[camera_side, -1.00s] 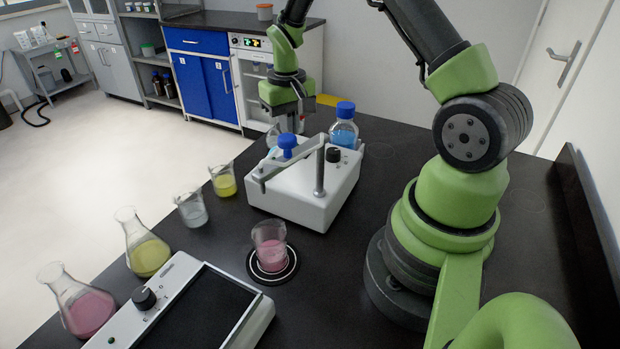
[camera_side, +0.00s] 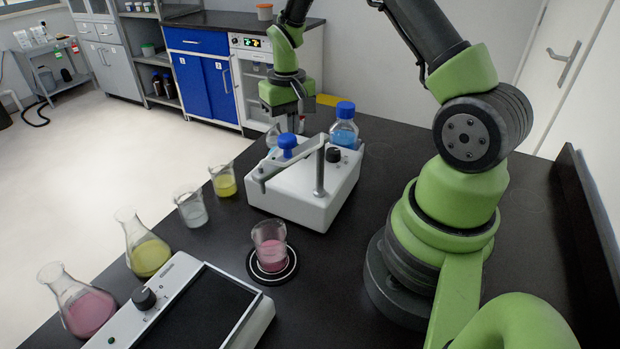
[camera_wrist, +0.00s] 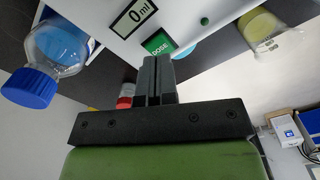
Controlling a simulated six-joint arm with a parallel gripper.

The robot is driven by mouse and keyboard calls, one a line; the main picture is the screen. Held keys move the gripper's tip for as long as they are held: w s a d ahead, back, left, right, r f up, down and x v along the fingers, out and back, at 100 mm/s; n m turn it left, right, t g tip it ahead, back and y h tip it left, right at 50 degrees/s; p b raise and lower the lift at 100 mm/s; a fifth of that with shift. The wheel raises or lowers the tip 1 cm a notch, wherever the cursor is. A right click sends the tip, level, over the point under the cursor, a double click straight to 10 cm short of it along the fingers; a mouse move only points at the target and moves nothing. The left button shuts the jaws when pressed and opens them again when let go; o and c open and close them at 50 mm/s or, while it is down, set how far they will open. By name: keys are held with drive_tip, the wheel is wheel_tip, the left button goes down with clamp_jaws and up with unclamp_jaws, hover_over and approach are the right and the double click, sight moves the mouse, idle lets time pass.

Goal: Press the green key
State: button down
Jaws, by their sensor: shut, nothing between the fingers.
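The green key (camera_wrist: 157,42), marked DOSE, is on the white dispenser, just beyond my fingertips in the wrist view. The dispenser (camera_side: 290,205) stands on the black bench in the side view, where I cannot see the key. A display reading 0 ml (camera_wrist: 133,15) sits beside the key. My gripper (camera_wrist: 155,62) is shut and empty, its fingers together and pointing at the key. The fingertips overlap the key's near edge in the picture; whether they touch it I cannot tell. In the side view my gripper (camera_side: 293,122) is at the dispenser's far side, its tips partly hidden.
A pink beaker (camera_side: 270,245) stands in front on a round pad. Flasks and a scale-like device (camera_side: 190,310) are at the front left.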

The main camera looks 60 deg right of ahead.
drive_tip(key=shift+f, duration=1.25)
drive_tip(key=shift+r, duration=3.55)
drive_tip(key=s+a+r+t, duration=0.2)
drive_tip(key=a+r, duration=0.4)
drive_tip(key=r, duration=0.3)
drive_tip(key=s+a+r+n+t+y, duration=0.1)
drive_tip(key=s+a+r+t, duration=0.1)
drive_tip(key=s+a, duration=0.3)
drive_tip(key=s+a+r+n+t+y, duration=0.1)
drive_tip(key=s+a+r+t, duration=0.2)
drive_tip(key=s, duration=0.7)
wheel_tip(320, 180, up, 2)
drive_tip(key=a, duration=0.2)
drive_tip(key=shift+a+r, duration=0.15)
drive_tip(key=shift+a, duration=0.15)
